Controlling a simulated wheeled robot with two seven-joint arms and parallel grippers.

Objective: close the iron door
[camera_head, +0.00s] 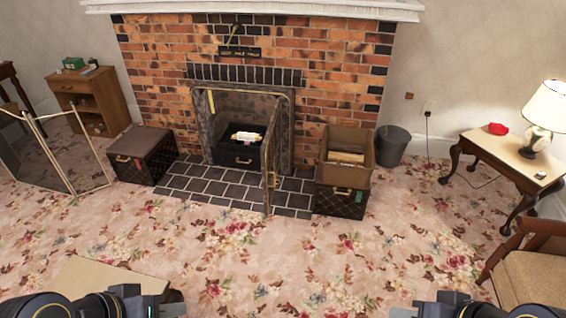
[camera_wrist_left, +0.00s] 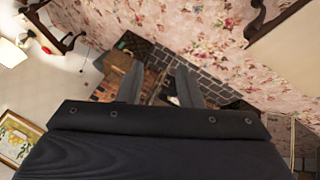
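The iron door (camera_head: 270,158) is a dark panel with a light metal edge on the right side of the fireplace opening (camera_head: 232,105) in the head view. It stands swung open, out over the slate hearth. Behind it, a dark box with white items (camera_head: 238,152) sits in the opening. My left gripper (camera_head: 150,303) is at the bottom left, far from the door. In the left wrist view its two fingers (camera_wrist_left: 160,84) are apart with nothing held between them. My right gripper (camera_head: 430,306) shows only partly at the bottom right; its fingers are not clear.
A dark trunk (camera_head: 140,160) stands left of the hearth (camera_head: 225,188). A brown box (camera_head: 345,148) on another trunk (camera_head: 340,200) stands right of it. A folding screen (camera_head: 60,160) is at the left. A side table (camera_head: 500,155) and chair (camera_head: 530,275) are at the right. The carpet's middle is clear.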

